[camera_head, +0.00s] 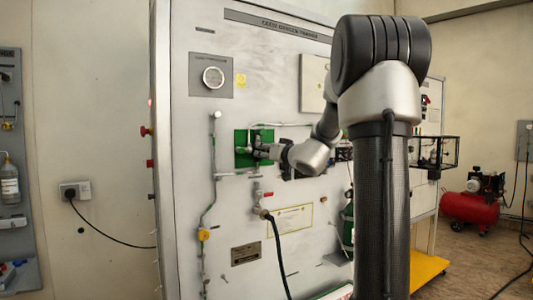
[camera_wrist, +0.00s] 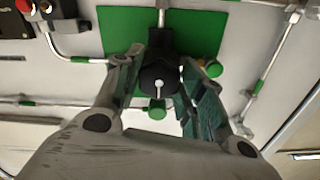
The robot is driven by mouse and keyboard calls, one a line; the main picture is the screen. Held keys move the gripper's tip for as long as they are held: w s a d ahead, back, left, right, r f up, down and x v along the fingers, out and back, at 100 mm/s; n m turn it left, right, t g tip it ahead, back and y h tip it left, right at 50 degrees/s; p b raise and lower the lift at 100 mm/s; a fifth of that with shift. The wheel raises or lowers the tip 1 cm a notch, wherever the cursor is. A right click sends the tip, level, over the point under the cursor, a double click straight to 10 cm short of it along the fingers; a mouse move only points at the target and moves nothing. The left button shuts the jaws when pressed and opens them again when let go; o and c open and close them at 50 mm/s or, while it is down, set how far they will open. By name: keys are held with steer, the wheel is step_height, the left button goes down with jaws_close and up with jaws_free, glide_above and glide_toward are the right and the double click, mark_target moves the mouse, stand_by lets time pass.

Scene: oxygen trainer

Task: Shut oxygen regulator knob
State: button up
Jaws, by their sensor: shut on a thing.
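The oxygen regulator has a black knob (camera_wrist: 158,74) with a white pointer-like mark, in front of a green plate (camera_wrist: 215,32) in the wrist view. My gripper (camera_wrist: 160,62) has one finger on each side of the black knob and is shut on it. A small green cap (camera_wrist: 157,110) shows just below the knob, and another green cap (camera_wrist: 214,69) is close to the right finger. In the head view the green plate (camera_head: 241,140) is on the trainer panel, with my gripper (camera_head: 264,152) in front of it, hiding most of the regulator.
Metal pipes (camera_wrist: 271,62) with green bands run around the plate. A red knob (camera_wrist: 25,5) is at the upper left. In the head view a red-handled valve (camera_head: 268,194) with a black hose (camera_head: 279,250) sits below, and a round gauge (camera_head: 213,77) above left.

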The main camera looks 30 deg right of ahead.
steer(key=shift+f, duration=0.15)
steer(key=o, duration=1)
steer(key=shift+s, duration=0.1)
steer(key=s, duration=1.2)
steer(key=shift+d, duration=0.2)
steer(key=shift+w, duration=0.1)
